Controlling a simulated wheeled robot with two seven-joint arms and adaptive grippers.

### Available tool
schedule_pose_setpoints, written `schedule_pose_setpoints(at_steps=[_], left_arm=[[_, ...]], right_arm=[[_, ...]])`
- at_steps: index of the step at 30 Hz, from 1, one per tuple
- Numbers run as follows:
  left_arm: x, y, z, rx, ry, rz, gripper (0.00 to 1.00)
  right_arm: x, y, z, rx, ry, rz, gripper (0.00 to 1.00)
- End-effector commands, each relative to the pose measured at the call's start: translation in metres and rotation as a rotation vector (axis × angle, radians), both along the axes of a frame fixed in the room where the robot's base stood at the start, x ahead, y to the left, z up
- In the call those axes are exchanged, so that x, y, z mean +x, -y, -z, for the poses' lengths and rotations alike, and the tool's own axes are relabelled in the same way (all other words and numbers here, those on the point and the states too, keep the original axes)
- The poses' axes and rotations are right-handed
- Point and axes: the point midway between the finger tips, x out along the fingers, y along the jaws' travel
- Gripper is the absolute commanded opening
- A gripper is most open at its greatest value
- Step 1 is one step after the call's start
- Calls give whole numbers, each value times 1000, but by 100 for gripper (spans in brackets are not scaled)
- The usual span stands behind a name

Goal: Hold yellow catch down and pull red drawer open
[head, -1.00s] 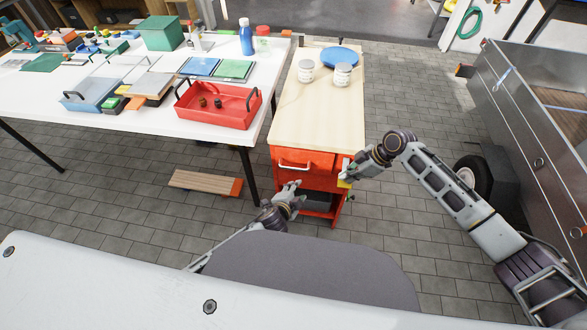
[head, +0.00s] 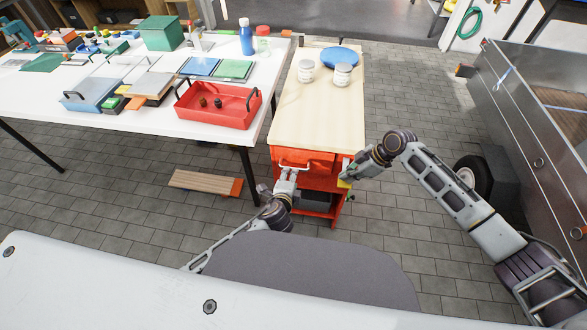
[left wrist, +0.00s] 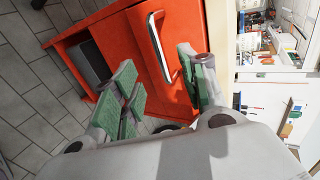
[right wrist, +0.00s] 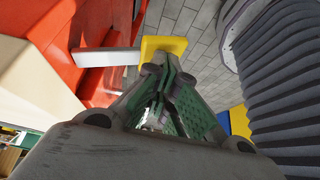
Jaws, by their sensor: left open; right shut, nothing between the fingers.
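The red drawer (head: 318,162) is at the front of the wood-topped red cabinet, and its front looks shut. Its pale bar handle (head: 293,166) also shows in the left wrist view (left wrist: 158,48). My left gripper (head: 287,175) is open at the handle. In the left wrist view its fingers (left wrist: 158,62) lie on either side of the handle; contact is unclear. The yellow catch (head: 346,177) is at the drawer's right side and shows in the right wrist view (right wrist: 165,44). My right gripper (right wrist: 160,70) is shut and empty, its tips at the catch; whether they press it is unclear.
Two white jars (head: 306,71) and a blue disc (head: 341,57) stand on the wooden top (head: 318,118). A white table (head: 150,118) with a red tray (head: 240,120) is to the left.

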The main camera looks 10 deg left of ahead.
Motion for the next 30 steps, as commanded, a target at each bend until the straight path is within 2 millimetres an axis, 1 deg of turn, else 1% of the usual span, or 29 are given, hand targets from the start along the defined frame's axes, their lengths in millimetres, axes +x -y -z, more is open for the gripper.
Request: schedule_pose_setpoints(at_steps=[8,14,30], left_arm=[[1,0,1,-1,0,0,43],[9,0,5,-1,0,0,43],[49,0,26,-2,1,-1,43]], right_arm=[[0,0,0,-1,0,0,0],[0,0,0,-1,0,0,0],[0,0,0,-1,0,0,0]])
